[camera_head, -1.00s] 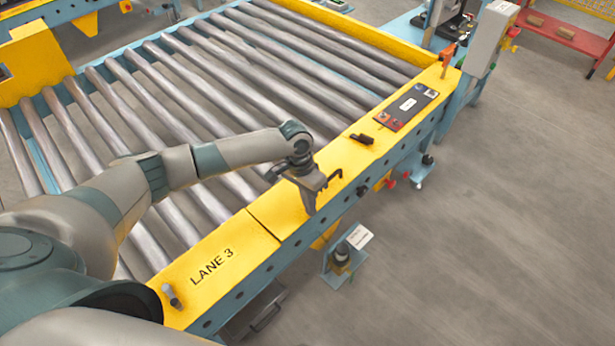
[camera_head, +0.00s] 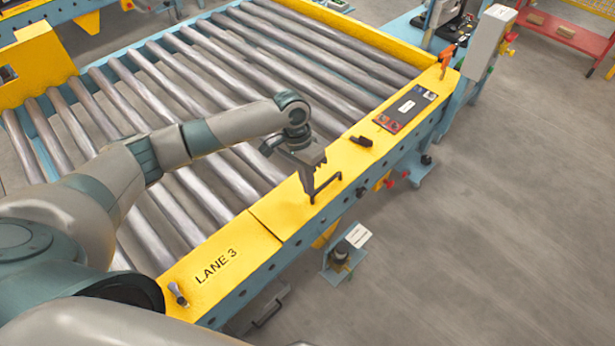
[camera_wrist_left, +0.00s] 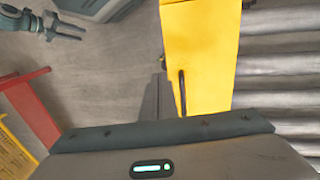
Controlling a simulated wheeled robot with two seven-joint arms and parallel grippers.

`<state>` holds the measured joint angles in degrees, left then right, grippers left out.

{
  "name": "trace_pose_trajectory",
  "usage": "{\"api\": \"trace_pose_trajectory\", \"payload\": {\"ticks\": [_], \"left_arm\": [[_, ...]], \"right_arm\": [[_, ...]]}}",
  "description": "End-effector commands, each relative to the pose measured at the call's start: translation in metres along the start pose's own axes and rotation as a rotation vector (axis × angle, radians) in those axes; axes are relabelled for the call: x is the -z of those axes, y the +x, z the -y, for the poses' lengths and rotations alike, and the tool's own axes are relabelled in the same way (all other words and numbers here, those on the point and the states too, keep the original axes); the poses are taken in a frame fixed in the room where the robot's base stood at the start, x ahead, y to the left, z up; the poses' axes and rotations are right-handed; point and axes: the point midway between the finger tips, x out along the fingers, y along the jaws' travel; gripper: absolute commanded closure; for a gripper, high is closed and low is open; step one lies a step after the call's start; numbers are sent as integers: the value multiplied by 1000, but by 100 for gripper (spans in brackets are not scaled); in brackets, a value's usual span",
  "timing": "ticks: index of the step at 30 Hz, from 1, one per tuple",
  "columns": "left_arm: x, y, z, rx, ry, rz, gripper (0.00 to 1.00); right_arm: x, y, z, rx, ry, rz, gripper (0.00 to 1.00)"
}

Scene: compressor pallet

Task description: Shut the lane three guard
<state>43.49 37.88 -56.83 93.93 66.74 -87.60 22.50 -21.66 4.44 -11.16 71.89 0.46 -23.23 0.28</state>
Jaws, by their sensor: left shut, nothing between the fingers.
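The yellow lane three guard rail (camera_head: 283,207) runs along the near side of the roller conveyor, with "LANE 3" printed on its lower end. It also shows in the left wrist view (camera_wrist_left: 205,50). A thin black handle (camera_head: 326,184) stands on it and shows in the wrist view too (camera_wrist_left: 182,93). My left gripper (camera_head: 310,192) is shut and empty, close beside the handle; I cannot tell if they touch. Its fingers (camera_wrist_left: 157,98) point along the rail's edge in the wrist view. My right gripper (camera_wrist_left: 66,30) appears small over the floor there, its fingers apart.
A dark latch-like block (camera_head: 361,141) and a dark panel (camera_head: 405,107) lie farther along the rail. A grey box (camera_head: 492,40) stands beyond the far end. A small blue stand with a card (camera_head: 345,250) is on the floor. Floor at the right is clear.

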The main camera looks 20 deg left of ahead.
Motion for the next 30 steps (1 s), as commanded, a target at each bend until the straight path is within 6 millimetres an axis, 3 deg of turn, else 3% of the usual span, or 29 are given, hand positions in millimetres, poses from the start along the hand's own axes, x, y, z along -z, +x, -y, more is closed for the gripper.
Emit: {"api": "trace_pose_trajectory", "payload": {"ticks": [6,17,22,30], "left_arm": [[0,-22,-3,-1,0,1,100],[0,-26,-4,-1,0,1,100],[-1,-24,-6,-2,4,0,100],[-10,1,-32,-17,63,-23,100]], "right_arm": [[-2,0,-1,-1,1,8,66],[-2,0,-1,-1,2,9,66],[-2,-1,-2,-1,-2,7,100],[-2,0,-1,-1,-1,8,100]]}}
